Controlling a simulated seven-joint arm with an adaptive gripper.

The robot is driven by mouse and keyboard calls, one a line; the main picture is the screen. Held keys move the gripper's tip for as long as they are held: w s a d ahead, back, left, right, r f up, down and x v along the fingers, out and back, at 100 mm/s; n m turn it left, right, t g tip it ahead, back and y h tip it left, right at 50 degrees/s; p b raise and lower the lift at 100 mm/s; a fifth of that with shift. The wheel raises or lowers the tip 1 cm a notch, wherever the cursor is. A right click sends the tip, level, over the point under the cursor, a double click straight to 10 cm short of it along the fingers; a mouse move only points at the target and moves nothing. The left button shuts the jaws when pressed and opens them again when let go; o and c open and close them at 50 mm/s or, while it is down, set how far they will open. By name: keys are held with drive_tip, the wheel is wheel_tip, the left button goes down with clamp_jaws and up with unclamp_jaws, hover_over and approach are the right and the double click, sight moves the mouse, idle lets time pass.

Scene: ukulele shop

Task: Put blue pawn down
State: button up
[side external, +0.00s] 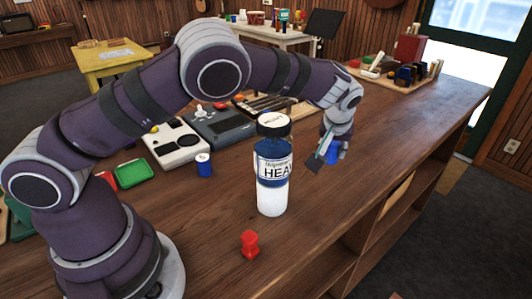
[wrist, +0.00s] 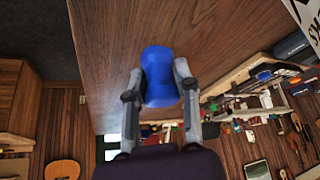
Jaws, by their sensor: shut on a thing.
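The blue pawn (wrist: 158,77) is between the two fingers of my gripper (wrist: 160,95) in the wrist view, with a finger against each side. In the side external view the blue pawn (side external: 333,154) shows at the end of my gripper (side external: 326,148), partly hidden by a finger. It is low over the wooden counter (side external: 380,165), towards its right edge. I cannot tell whether its base touches the wood.
A white and blue bottle (side external: 272,170) with a black cap stands mid-counter. A red pawn (side external: 249,244) stands in front of it.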

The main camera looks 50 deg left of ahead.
sight(334, 142)
wheel_tip(334, 142, up, 7)
drive_tip(key=shift+f, duration=0.2)
drive_tip(key=s+a+n, duration=0.1)
drive_tip(key=s+a, duration=0.2)
drive_tip(key=a, duration=0.6)
drive_tip(key=s+a, duration=0.3)
drive_tip(key=a, duration=0.6)
wheel_tip(334, 142, down, 15)
drive_tip(key=shift+r, duration=0.1)
drive_tip(key=o, duration=0.9)
